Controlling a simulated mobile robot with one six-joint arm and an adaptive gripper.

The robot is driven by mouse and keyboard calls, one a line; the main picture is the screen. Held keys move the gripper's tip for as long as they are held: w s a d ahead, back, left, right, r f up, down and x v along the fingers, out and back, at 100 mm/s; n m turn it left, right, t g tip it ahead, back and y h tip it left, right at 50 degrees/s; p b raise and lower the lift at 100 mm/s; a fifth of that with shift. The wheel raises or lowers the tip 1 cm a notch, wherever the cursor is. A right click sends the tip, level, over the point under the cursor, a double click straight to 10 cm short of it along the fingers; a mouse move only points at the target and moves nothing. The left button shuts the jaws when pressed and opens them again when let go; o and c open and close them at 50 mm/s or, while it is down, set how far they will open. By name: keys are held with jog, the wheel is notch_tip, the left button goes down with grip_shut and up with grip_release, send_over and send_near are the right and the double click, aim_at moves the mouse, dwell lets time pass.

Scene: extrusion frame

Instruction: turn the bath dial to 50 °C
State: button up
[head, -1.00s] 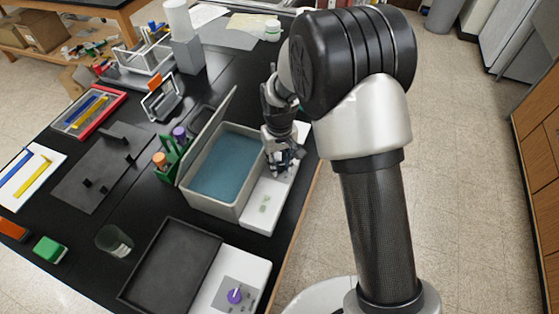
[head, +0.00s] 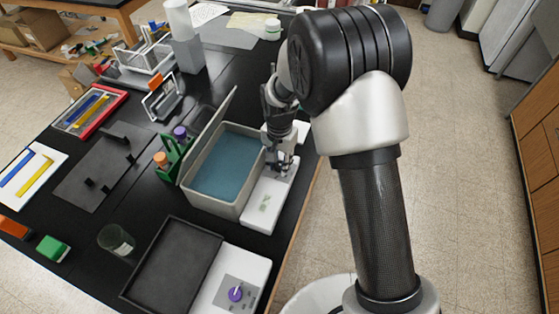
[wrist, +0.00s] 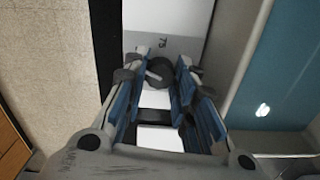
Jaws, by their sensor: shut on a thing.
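The bath (head: 228,165) is a grey open tank of blue water with its lid raised, on the black bench. Its white control ledge (head: 262,205) runs along the right side; the tank's edge and water also show in the wrist view (wrist: 262,85). My gripper (wrist: 162,66) points down over the ledge, and in the head view it (head: 283,163) hides the dial. In the wrist view the dark round dial (wrist: 161,70) sits between the blue-padded fingers, which are shut on it. A pale pointer mark shows on the dial. A "75" is printed just beyond it; other scale marks cannot be read.
A black-topped plate (head: 172,265) with a purple knob (head: 236,294) stands in front. A green rack (head: 172,160) with capped tubes is left of the bath, and a glass beaker (head: 117,241) stands farther left. The bench edge lies close right of the ledge.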

jog(key=shift+m, duration=0.6)
jog(key=o, duration=1.1)
notch_tip(320, 180, up, 12)
jog(key=shift+r, duration=0.1)
dwell(0.4)
